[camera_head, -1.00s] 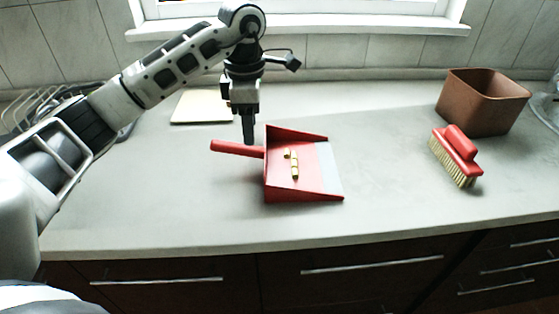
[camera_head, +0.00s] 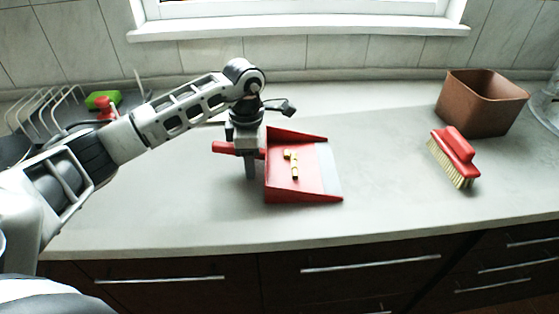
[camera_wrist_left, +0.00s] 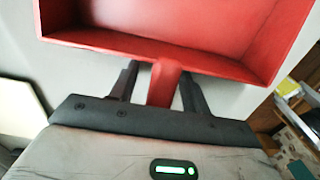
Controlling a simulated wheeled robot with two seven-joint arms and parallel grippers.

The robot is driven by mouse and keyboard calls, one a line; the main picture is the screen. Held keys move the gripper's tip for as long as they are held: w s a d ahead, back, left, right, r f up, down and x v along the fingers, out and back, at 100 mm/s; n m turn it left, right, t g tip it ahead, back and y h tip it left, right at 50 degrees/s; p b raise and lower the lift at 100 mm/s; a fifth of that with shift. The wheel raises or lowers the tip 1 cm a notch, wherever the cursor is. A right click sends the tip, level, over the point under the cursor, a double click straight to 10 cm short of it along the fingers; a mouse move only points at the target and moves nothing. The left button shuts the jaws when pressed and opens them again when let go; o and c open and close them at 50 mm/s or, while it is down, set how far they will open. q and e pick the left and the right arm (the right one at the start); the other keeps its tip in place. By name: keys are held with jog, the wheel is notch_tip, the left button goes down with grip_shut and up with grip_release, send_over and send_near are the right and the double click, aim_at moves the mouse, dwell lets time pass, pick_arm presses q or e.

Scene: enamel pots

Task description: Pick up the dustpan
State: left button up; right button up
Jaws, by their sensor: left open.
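A red dustpan (camera_head: 285,187) lies on the grey counter with its handle (camera_head: 223,148) pointing left. Some small yellowish pieces (camera_head: 294,168) lie in its pan. My left gripper (camera_head: 250,172) is lowered over the handle close to the pan, and hides part of the handle. In the left wrist view the open fingers (camera_wrist_left: 160,85) stand on either side of the red handle (camera_wrist_left: 163,84), with gaps between. The pan (camera_wrist_left: 170,45) lies just beyond the fingertips. My right gripper is not in view.
A red brush (camera_head: 455,157) with pale bristles and a brown bin (camera_head: 483,102) stand at the right. The counter's front middle is clear.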

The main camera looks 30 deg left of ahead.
pick_arm(q)
jog(key=c, duration=1)
grip_shut()
jog(key=shift+r, duration=0.2)
